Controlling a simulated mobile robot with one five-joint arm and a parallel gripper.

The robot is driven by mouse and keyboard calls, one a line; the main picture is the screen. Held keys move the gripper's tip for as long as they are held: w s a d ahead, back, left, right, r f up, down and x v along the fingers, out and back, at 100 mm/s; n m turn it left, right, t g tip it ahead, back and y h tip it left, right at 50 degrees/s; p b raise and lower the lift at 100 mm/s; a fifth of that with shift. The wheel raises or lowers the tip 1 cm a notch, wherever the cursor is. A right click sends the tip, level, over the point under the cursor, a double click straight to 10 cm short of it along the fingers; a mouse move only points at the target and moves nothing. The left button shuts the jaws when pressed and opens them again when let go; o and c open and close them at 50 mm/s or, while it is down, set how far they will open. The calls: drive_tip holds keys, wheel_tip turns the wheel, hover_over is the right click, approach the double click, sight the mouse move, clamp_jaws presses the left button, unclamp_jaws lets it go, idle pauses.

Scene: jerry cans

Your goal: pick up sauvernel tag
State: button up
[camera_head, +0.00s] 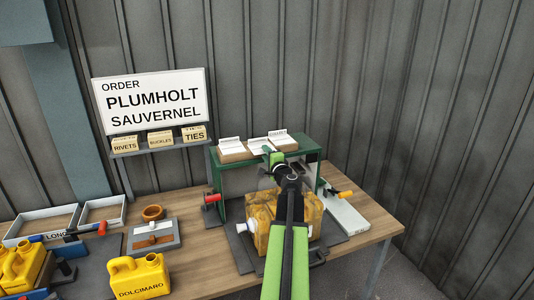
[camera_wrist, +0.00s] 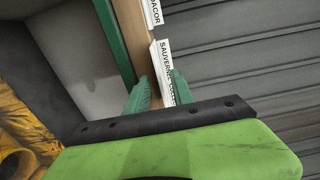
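The sauvernel tag (camera_wrist: 167,62) is a white card with black lettering in the wrist view, on a tan wooden block (camera_wrist: 144,45). My gripper (camera_wrist: 158,82) is open, with its two green fingers apart. The tag's lower part runs down between the fingers and is partly covered by the right one. I cannot tell if the fingers touch it. In the head view my gripper (camera_head: 268,152) is at the front of the green stand (camera_head: 222,178), whose top holds white tags on wooden blocks. The lettering there is too small to read.
Another white tag (camera_wrist: 153,12) is beyond the sauvernel one. A dirty yellow jerry can (camera_head: 262,208) stands under the stand, beside my arm. A yellow DOLCIMARO can (camera_head: 140,277) and trays are at left.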

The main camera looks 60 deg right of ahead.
clamp_jaws()
idle(0.5)
